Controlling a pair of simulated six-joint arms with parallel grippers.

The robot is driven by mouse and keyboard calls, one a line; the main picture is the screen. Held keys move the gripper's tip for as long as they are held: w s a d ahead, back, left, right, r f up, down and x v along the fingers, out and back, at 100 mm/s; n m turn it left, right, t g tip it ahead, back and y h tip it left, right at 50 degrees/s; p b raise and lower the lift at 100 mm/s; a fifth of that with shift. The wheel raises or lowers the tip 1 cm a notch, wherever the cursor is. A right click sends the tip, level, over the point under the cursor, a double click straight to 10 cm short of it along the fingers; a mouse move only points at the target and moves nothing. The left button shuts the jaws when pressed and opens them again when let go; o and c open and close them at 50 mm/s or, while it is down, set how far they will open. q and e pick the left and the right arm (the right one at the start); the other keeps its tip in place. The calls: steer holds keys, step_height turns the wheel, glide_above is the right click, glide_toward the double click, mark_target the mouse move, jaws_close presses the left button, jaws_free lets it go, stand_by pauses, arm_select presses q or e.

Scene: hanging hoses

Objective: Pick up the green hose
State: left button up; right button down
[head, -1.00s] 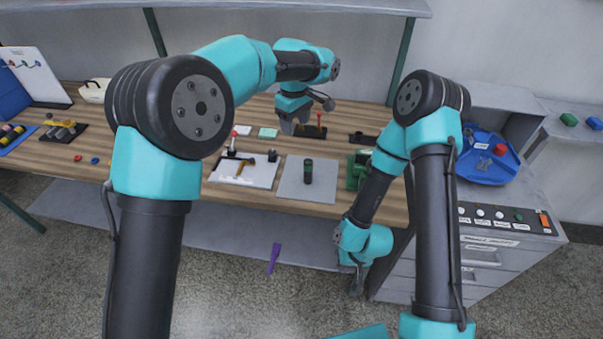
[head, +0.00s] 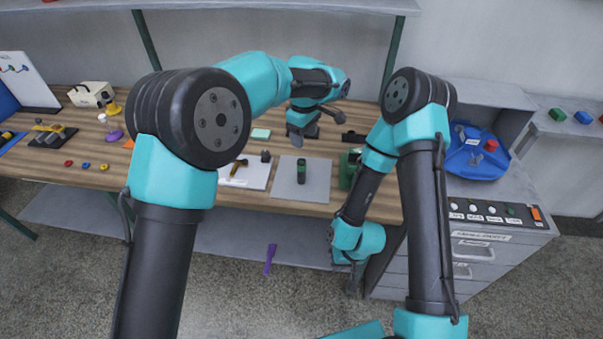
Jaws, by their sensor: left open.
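No hanging green hose shows clearly. A short dark green cylinder (head: 301,171) stands upright on a grey mat (head: 318,184) on the wooden table; I cannot tell whether it is the hose. My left gripper (head: 297,141) is open and points down over the table, behind the cylinder in the picture and apart from it. My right gripper (head: 352,286) hangs low in front of the table, beside the grey cabinet; its fingers are too small and dark to read.
A white board (head: 257,173) with a brown-handled tool lies left of the mat. A green block-like item (head: 347,170) stands right of it. A blue tray (head: 474,158) sits on the grey cabinet (head: 480,242). A purple object (head: 270,258) shows low in front of the table.

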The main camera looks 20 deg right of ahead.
mark_target(301, 164)
arm_select(q)
step_height(301, 164, down, 7)
steer(key=shift+r, duration=0.2)
steer(key=shift+a+f, duration=0.1)
steer(key=shift+a+f, duration=0.2)
steer(key=shift+f, duration=1.05)
steer(key=shift+a+f, duration=0.15)
steer(key=shift+f, duration=1.1)
steer(key=shift+c, duration=0.3)
steer(key=c, duration=0.9)
